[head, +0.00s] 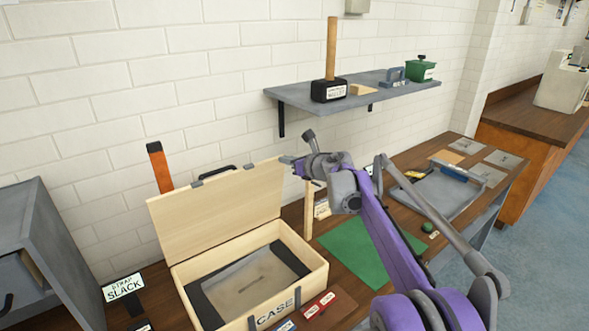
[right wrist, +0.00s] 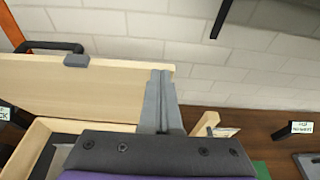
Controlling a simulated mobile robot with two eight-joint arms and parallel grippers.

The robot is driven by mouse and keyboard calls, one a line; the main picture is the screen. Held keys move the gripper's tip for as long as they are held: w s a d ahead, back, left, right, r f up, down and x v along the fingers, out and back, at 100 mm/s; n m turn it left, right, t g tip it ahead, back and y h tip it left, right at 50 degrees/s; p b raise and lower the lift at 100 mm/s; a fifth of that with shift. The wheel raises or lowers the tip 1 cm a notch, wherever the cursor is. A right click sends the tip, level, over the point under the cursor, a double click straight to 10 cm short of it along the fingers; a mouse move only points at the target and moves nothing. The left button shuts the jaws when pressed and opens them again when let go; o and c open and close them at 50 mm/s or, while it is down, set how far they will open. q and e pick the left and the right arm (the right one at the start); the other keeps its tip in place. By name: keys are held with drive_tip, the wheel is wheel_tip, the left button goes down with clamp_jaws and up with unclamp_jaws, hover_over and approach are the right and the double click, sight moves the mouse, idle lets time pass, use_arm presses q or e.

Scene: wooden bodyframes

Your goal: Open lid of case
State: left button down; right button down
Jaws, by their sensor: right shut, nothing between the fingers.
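The wooden case (head: 318,276) stands on the bench with its "CASE" label facing front. Its lid (head: 215,215) is raised and leans back, so the inside shows, with a dark lining and a grey flat piece. A dark handle (head: 216,173) is on the lid's upper edge. My right gripper (head: 287,160) is shut and empty at the lid's upper right corner. In the right wrist view the shut fingers (right wrist: 160,82) overlap the lid's right end (right wrist: 120,85); I cannot tell whether they touch it. My left gripper is not in view.
A grey shelf (head: 300,97) on the wall holds a mallet (head: 329,90) and a green box (head: 420,71) above and right of the case. A grey cabinet (head: 50,250) stands left. A green mat (head: 350,250) lies right of the case. An orange-handled tool (head: 160,167) stands behind the lid.

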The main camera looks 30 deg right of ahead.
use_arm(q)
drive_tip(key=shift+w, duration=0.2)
use_arm(e)
drive_tip(key=shift+w+a+r, duration=0.1)
drive_tip(key=shift+w+r, duration=0.05)
drive_tip(key=shift+w, duration=0.7)
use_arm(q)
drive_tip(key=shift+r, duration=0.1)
